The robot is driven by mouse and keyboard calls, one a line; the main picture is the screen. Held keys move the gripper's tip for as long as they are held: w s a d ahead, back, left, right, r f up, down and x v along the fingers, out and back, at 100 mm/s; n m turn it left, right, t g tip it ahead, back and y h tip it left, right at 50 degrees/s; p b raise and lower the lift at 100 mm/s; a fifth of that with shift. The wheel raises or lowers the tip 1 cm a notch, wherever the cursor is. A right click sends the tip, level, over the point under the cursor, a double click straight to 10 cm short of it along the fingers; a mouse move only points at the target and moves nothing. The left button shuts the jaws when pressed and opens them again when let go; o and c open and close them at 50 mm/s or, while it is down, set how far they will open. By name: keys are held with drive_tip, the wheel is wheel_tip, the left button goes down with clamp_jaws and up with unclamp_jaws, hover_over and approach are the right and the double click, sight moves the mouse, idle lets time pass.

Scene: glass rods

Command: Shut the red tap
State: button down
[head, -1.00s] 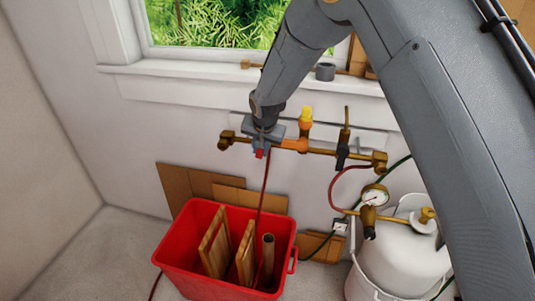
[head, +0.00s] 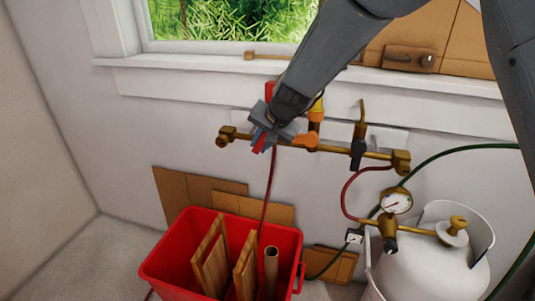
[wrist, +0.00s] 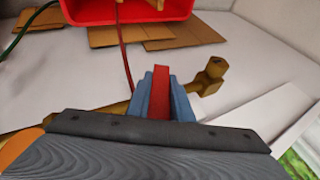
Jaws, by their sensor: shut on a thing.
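The red tap's handle (wrist: 161,90) sits between the blue fingers of my gripper (wrist: 163,94) in the wrist view, and the jaws are shut on it. In the head view my gripper (head: 264,140) is at the left part of the brass pipe (head: 337,152), with the red handle tip (head: 259,146) poking out below the fingers. Another red part shows just above my gripper. The tap's body and its joint to the pipe are mostly hidden by the gripper.
Just right are a tap with an orange lever (head: 306,139) and one with a black lever (head: 357,152). A pressure gauge (head: 396,202) and white gas tank (head: 432,262) stand lower right. A red bin (head: 168,268) with boards is below; a window sill (head: 200,75) is above.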

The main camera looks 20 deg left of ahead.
drive_tip(key=shift+s+a+r+m+y+b, duration=0.15)
drive_tip(key=shift+y+b, duration=0.5)
drive_tip(key=shift+b, duration=2.95)
drive_tip(key=shift+w+a+f+m+y+b, duration=0.15)
drive_tip(key=shift+y+b, duration=0.55)
drive_tip(key=shift+b, duration=2.95)
drive_tip(key=shift+s+a+r+m+y+b, duration=0.2)
drive_tip(key=shift+y+b, duration=0.45)
drive_tip(key=shift+b, duration=2.95)
drive_tip(key=b, duration=0.3)
drive_tip(key=y+b, duration=0.1)
drive_tip(key=b, duration=0.3)
drive_tip(key=shift+a+r+y, duration=0.25)
drive_tip(key=shift+y, duration=0.05)
drive_tip(key=shift+r+m+b, duration=0.2)
drive_tip(key=shift+m+b, duration=0.1)
drive_tip(key=shift+b, duration=0.9)
drive_tip(key=c, duration=1.6)
unclamp_jaws()
drive_tip(key=shift+r, duration=0.1)
drive_tip(key=shift+p+v, duration=0.75)
drive_tip(key=shift+v, duration=3.1)
drive_tip(key=shift+w+d, duration=0.1)
